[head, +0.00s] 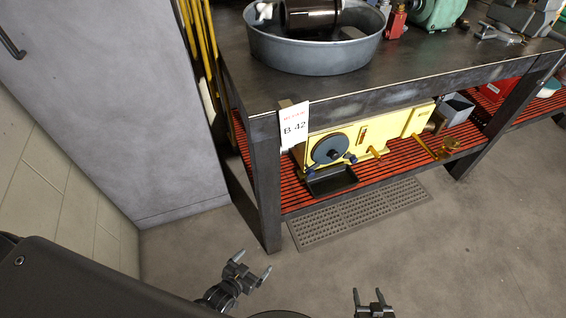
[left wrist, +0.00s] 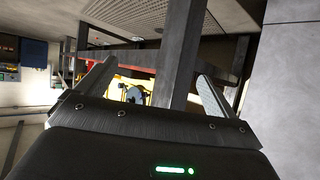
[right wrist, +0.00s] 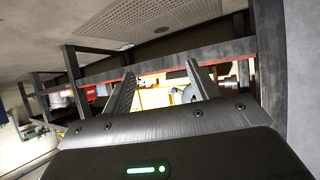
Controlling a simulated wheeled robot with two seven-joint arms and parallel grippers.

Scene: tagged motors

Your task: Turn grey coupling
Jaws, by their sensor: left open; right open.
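A dark grey round coupling (head: 329,149) with a central hub sits on the front left end of a yellow machine (head: 385,133) on the bench's lower shelf. Dark blue knobs stand by its lower rim. The coupling shows small and partly hidden in the left wrist view (left wrist: 134,94) and the right wrist view (right wrist: 188,93). My left gripper (head: 254,264) is open and empty over the floor in front of the bench. My right gripper (head: 367,293) is open and empty, further right and nearer me. Both are well apart from the coupling.
A white tag reading B 42 (head: 295,127) hangs at the bench corner, just left of the machine. A black tray (head: 331,181) lies below the coupling. The bench leg (head: 267,195) stands left of it. A metal tub (head: 315,47) is on the bench top. The floor ahead is clear.

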